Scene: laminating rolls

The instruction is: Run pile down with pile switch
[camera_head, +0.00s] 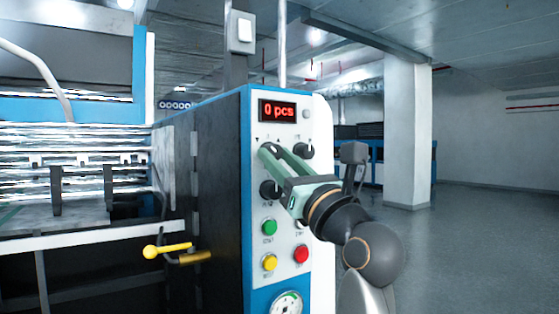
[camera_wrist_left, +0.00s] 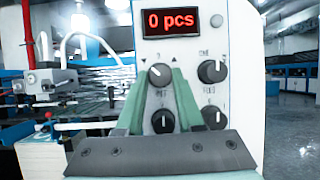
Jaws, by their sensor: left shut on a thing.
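The pile switch (camera_wrist_left: 160,73) is a dark round knob at the upper left of the white control panel (camera_wrist_left: 240,90), below the red display. Its white pointer line tilts to the upper left, toward the down-triangle mark; an up-triangle mark is on its other side. My left gripper (camera_wrist_left: 160,85) has its green fingers on both sides of this knob, shut on it. In the head view my left gripper (camera_head: 268,152) reaches the panel from the lower right and its fingers hide the switch. My right gripper is not in view.
The display (camera_head: 278,110) reads "0 pcs". Other dark knobs (camera_wrist_left: 212,71) sit close to the fingers. Green, yellow and red buttons (camera_head: 301,254) lie below. A yellow-handled lever (camera_head: 168,249) sticks out at the left. Open floor (camera_head: 460,255) lies to the right.

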